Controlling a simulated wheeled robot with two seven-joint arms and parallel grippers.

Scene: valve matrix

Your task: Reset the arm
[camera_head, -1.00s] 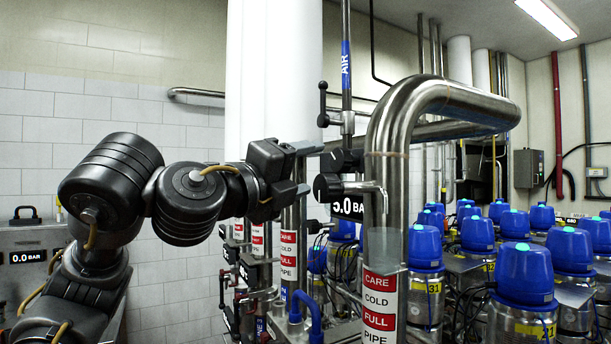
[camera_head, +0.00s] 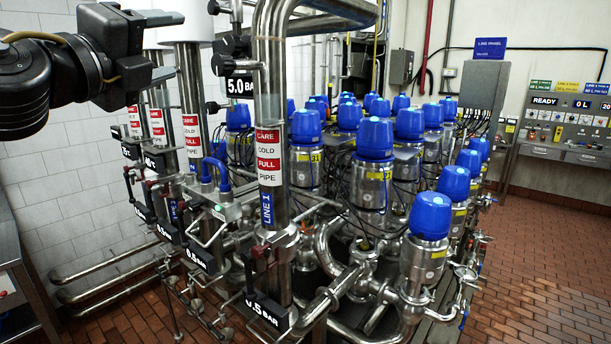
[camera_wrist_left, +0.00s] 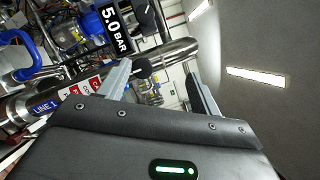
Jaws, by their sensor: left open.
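My left gripper (camera_head: 165,47) is at the upper left of the head view, its arm coming in from the left edge. Its two fingers are spread apart with nothing between them. In the left wrist view the open fingers (camera_wrist_left: 158,88) point away from the camera, with the 5.0 BAR display (camera_wrist_left: 115,28) beyond them at the upper left. In the head view the gripper appears left of the 5.0 BAR display (camera_head: 240,87) and a thick steel pipe (camera_head: 270,110). I see no contact with either. My right gripper is not in view.
The valve matrix with several blue-capped valves (camera_head: 375,140) fills the middle. Labelled pipes (camera_head: 191,135) stand below and beside the gripper. A control panel (camera_head: 570,115) is at the far right. The brick-red floor (camera_head: 530,260) is clear at right.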

